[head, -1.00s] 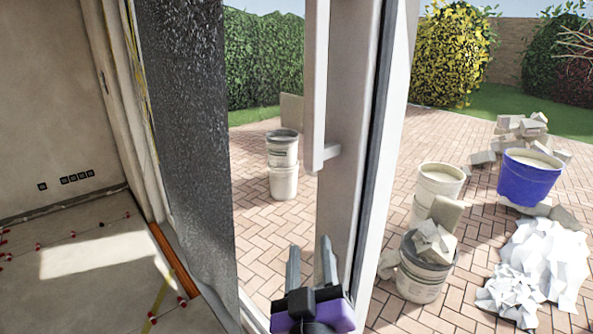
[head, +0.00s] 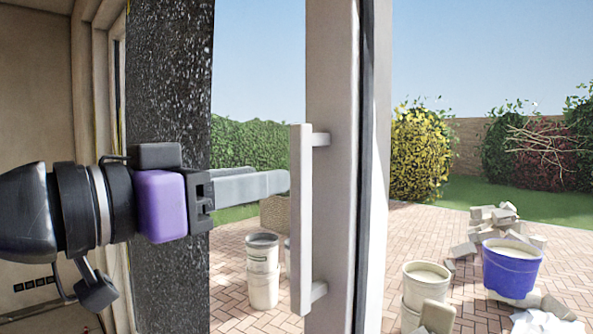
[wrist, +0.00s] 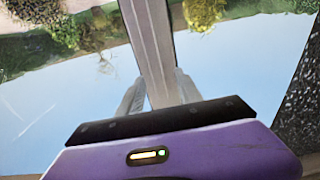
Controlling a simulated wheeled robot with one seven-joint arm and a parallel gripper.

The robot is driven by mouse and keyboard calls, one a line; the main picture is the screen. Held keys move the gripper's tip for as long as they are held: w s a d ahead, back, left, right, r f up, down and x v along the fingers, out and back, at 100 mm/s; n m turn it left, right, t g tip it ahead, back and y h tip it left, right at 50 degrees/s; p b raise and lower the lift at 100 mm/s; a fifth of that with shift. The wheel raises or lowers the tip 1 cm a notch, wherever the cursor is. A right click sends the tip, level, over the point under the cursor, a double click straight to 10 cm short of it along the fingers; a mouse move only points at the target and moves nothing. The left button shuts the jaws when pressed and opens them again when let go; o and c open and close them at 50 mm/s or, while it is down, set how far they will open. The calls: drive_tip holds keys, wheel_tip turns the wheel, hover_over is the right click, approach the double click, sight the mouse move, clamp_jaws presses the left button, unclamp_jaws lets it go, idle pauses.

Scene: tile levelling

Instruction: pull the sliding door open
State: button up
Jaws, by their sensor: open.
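The sliding door's pale frame (head: 333,220) stands upright in the middle of the head view, with a pale vertical bar handle (head: 301,225) on two short mounts. My gripper (head: 284,182) comes in level from the left, fingertips at the bar's left edge at about mid-height. I cannot tell whether they touch it. The jaws are open. In the wrist view my gripper (wrist: 160,88) has its two fingers spread, with the pale upright of the door (wrist: 150,45) running between them in the picture. The bar is hard to tell from the frame there.
A dark speckled panel (head: 170,90) stands upright behind my gripper. Outside, a paved terrace holds stacked buckets (head: 262,270), a blue bucket (head: 511,268) and rubble (head: 497,222). A yellow bush (head: 421,150) and hedges stand farther back.

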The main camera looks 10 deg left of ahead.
sight(295, 175)
drive_tip(key=shift+w+d+g, duration=0.15)
drive_tip(key=shift+d+g, duration=0.15)
drive_tip(key=shift+d, duration=0.2)
drive_tip(key=shift+p+x, duration=1.1)
drive_tip(key=shift+x, duration=2.3)
drive_tip(key=shift+r, duration=0.1)
clamp_jaws()
